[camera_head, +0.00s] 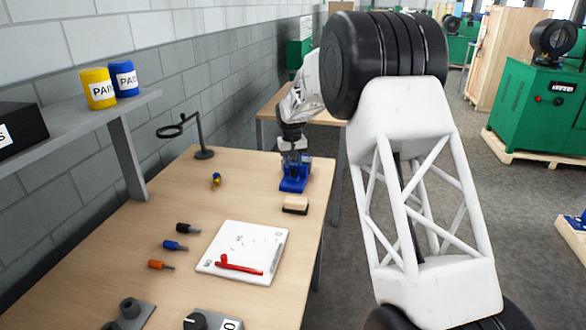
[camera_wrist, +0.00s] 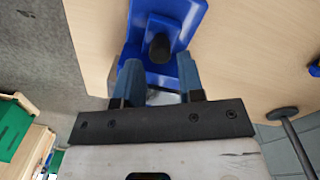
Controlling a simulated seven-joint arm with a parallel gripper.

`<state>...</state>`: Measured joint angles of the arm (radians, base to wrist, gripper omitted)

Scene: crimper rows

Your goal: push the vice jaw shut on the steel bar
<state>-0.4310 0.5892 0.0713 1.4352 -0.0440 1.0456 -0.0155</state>
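The blue vice (camera_head: 295,183) stands near the right edge of the wooden bench, at its far part. It also shows in the wrist view (camera_wrist: 185,14), with a dark round-ended part (camera_wrist: 159,47) in its middle. My gripper (camera_head: 294,153) is right above the vice in the head view. In the wrist view my gripper (camera_wrist: 159,68) has its two blue-grey fingers apart, pointing at the vice, with the dark part between or just beyond the tips. I cannot tell whether they touch. I cannot make out the steel bar or the jaw gap for certain.
A wood-and-black block (camera_head: 295,205) lies just in front of the vice. A white board (camera_head: 230,262) with a red tool, and several small coloured-handled tools, lie nearer. A black stand (camera_head: 203,150) is left of the vice. A shelf (camera_head: 75,125) with paint cans runs along the wall.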

